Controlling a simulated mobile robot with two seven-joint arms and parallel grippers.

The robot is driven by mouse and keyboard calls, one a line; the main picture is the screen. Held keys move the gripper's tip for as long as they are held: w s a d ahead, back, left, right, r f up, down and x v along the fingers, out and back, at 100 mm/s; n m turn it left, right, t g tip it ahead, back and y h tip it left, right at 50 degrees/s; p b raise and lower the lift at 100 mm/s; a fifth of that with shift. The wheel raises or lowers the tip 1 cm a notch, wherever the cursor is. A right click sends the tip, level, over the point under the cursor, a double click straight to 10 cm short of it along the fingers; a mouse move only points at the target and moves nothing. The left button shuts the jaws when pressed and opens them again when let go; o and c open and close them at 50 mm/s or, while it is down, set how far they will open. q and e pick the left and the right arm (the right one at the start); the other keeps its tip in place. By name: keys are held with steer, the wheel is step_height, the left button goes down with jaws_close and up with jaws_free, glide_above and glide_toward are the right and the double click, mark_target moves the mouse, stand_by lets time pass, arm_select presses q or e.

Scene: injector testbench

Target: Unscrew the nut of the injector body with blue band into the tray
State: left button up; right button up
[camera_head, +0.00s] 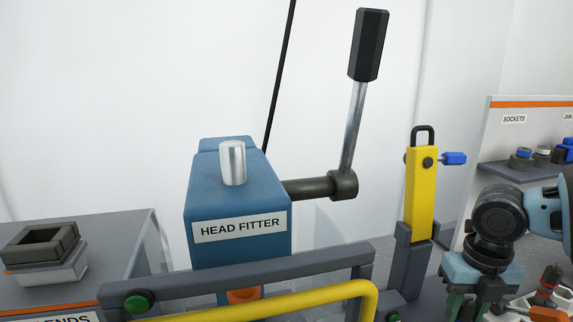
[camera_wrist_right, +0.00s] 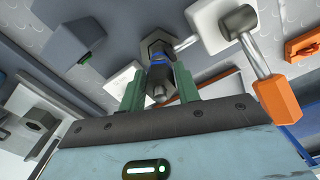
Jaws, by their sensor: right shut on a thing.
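My right gripper (camera_head: 474,304) points down at the lower right of the head view, its green fingers partly cut off by the frame edge. In the right wrist view its fingers (camera_wrist_right: 159,92) are closed around a dark injector body with a blue band (camera_wrist_right: 158,57). No tray can be identified for sure. My left gripper is not in view.
The blue head fitter (camera_head: 238,210) with its lever (camera_head: 368,45) stands in the middle. A yellow upright clamp (camera_head: 421,190) is left of my right arm. A yellow rail (camera_head: 300,300) crosses the front. A sockets shelf (camera_head: 500,170) stands at right. An orange-handled tool (camera_wrist_right: 275,95) lies close beside the right fingers.

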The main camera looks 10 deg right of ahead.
steer(key=o, duration=1.1)
